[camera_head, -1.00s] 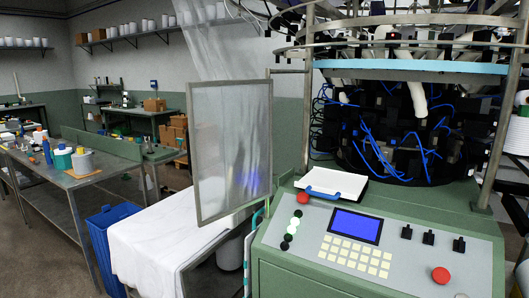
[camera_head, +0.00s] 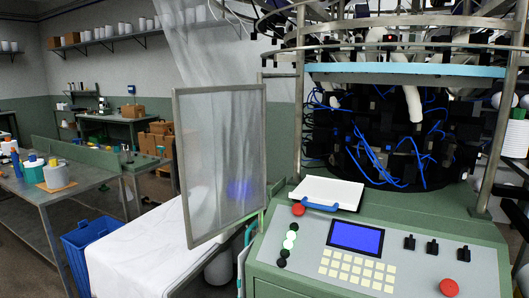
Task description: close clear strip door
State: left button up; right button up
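A clear panel door (camera_head: 222,150) in a grey metal frame stands swung out to the left of the knitting machine (camera_head: 385,130), over a white-covered table. It is open, angled away from the machine's front. Behind it, a translucent sheet of plastic (camera_head: 200,55) hangs from above. Neither of my grippers shows in the head view.
The green control panel (camera_head: 365,250) with a blue screen and a white tray (camera_head: 328,191) fills the front right. The white-covered table (camera_head: 140,250) is below the door. A blue bin (camera_head: 88,240) and a metal workbench (camera_head: 60,195) stand at the left.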

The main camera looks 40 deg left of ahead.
aim_at(239, 187)
jog(key=j+z, duration=0.2)
jog(key=j, duration=0.7)
jog(key=j+z, duration=0.2)
jog(key=j, duration=0.7)
jog(key=k+j+z, duration=0.2)
jog(key=j, duration=1.4)
